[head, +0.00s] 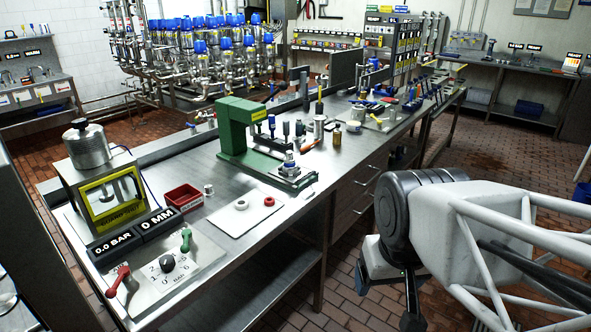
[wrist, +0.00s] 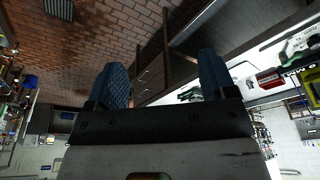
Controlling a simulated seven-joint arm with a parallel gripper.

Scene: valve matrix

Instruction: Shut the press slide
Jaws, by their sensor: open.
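The press (head: 104,191) stands at the near left end of the steel bench, with a yellow frame around a front opening and a silver cylinder on top. Two black displays in front of it read 0.0 BAR and 0 MM. A control panel (head: 147,281) before them carries a red lever (head: 118,281), a black dial (head: 167,264) and a green lever (head: 186,240). I cannot tell which part is the slide or how it stands. My gripper (wrist: 162,62) is open and empty, its blue-padded fingers wide apart. It is off the bench's front side, well right of the press.
A red bin (head: 184,197) and a white plate (head: 241,213) with two rings lie right of the press. A green arbor press (head: 240,135) stands mid-bench. Several tools and cylinders crowd the bench beyond. The floor (head: 345,295) before the bench is open.

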